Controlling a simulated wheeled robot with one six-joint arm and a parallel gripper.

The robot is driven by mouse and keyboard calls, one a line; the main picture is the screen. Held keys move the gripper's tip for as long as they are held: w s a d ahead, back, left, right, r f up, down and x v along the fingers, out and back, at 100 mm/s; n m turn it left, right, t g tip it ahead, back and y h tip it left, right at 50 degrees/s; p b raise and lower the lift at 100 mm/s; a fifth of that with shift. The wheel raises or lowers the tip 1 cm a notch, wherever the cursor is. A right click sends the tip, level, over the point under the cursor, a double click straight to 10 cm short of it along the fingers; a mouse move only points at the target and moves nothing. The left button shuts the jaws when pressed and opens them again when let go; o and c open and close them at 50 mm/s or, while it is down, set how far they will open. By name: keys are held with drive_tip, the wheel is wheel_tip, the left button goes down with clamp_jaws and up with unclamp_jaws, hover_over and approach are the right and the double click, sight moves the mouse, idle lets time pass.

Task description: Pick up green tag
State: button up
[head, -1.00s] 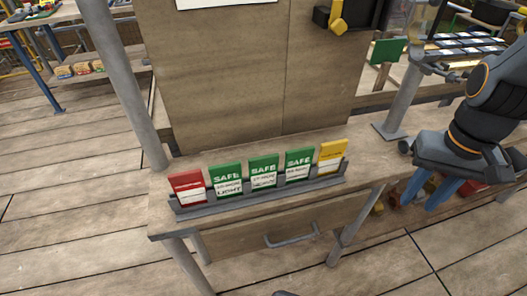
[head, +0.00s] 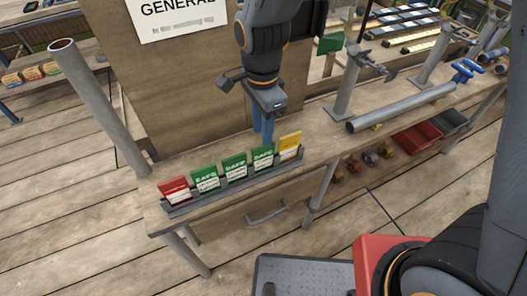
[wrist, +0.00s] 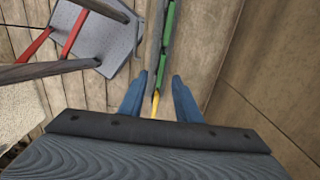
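Three green SAFE tags stand side by side in a grey rack (head: 235,186) on the wooden bench: a left one (head: 205,179), a middle one (head: 235,166) and a right one (head: 263,157). A red tag (head: 174,189) stands left of them and a yellow tag (head: 290,146) right. My gripper (head: 263,130) points down with blue fingers just above and behind the right green tag in the head view. In the wrist view the fingers (wrist: 158,95) are apart; the yellow tag's edge (wrist: 155,103) shows between them and green tag edges (wrist: 168,30) lie beyond. I see nothing held.
An upright wooden panel (head: 180,85) with a GENERAL sign (head: 178,14) rises behind the rack. A grey pipe (head: 402,108) lies on the bench to the right. A pole (head: 98,105) stands at the left. Red and grey bins (head: 418,137) sit below the bench.

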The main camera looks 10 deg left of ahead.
drive_tip(key=p, duration=0.3)
hover_over(263, 160)
drive_tip(key=shift+w+f, duration=0.2)
drive_tip(key=shift+f, duration=3.7)
clamp_jaws()
